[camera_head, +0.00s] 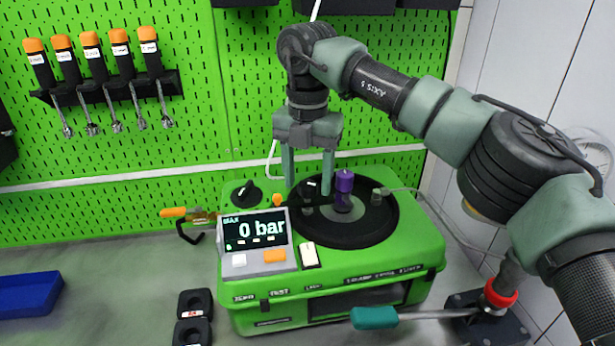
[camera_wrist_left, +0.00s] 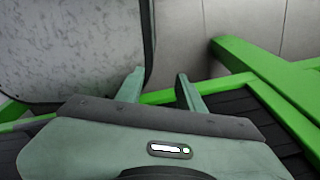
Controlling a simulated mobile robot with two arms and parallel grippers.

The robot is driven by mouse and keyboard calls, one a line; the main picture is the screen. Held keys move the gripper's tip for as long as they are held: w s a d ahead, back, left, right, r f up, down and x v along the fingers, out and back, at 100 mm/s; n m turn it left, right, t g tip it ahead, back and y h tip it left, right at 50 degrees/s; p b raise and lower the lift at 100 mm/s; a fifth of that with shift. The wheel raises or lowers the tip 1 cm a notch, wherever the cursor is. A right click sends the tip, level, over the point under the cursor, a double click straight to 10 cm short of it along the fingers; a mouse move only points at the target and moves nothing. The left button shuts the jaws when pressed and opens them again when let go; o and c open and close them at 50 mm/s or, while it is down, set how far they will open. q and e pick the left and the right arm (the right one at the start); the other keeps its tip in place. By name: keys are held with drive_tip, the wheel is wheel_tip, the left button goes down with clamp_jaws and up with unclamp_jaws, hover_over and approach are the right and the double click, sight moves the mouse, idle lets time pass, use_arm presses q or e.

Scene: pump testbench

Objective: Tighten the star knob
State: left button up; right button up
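The green pump testbench (camera_head: 330,268) stands on the bench with a round black plate (camera_head: 375,222) on top. My right gripper (camera_head: 308,186) points straight down over the left part of this plate, with its two fingers apart. A small dark piece with a white mark (camera_head: 312,184) shows between the fingertips; I cannot tell whether it is the star knob or whether the fingers touch it. A black knob (camera_head: 246,194) sits at the case's back left. My left gripper (camera_wrist_left: 157,88) shows in the left wrist view, open and empty, away from the testbench.
A purple fitting (camera_head: 343,188) stands upright just right of my right gripper. The display (camera_head: 254,230) reads 0 bar. A lever with a teal handle (camera_head: 375,317) lies across the front right. Orange-handled tools (camera_head: 92,60) hang on the green pegboard. A blue tray (camera_head: 28,294) is far left.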

sight(308, 183)
wheel_tip(308, 183, up, 8)
drive_tip(key=shift+f, duration=0.1)
idle(0.4)
